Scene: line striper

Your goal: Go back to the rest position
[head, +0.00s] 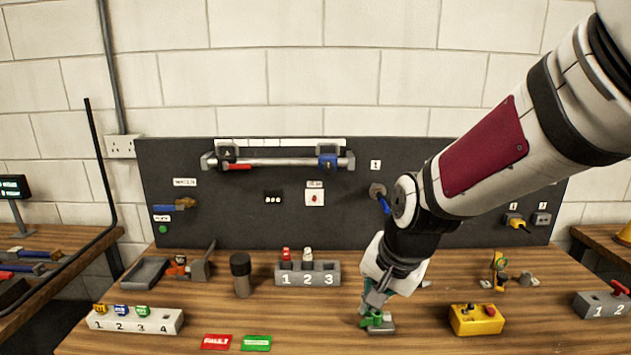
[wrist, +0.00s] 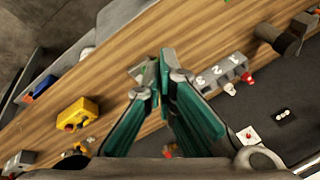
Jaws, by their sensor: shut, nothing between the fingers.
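My gripper (head: 376,296) hangs low over the middle right of the wooden bench, pointing down, with its fingers shut and nothing held. In the wrist view its teal fingers (wrist: 156,82) come close together at the tips. A small grey block with a green part (head: 378,323) is right under the fingertips in the head view. I cannot tell whether the fingertips touch it. In the wrist view it is partly hidden behind the fingers.
A grey 1-2-3 block (head: 308,278) with a red and a white piece stands left of my gripper. A yellow box (head: 476,319) stands to the right. A dark cylinder (head: 241,274) and a white numbered rack (head: 136,319) are farther left. A dark tool panel (head: 260,220) rises behind.

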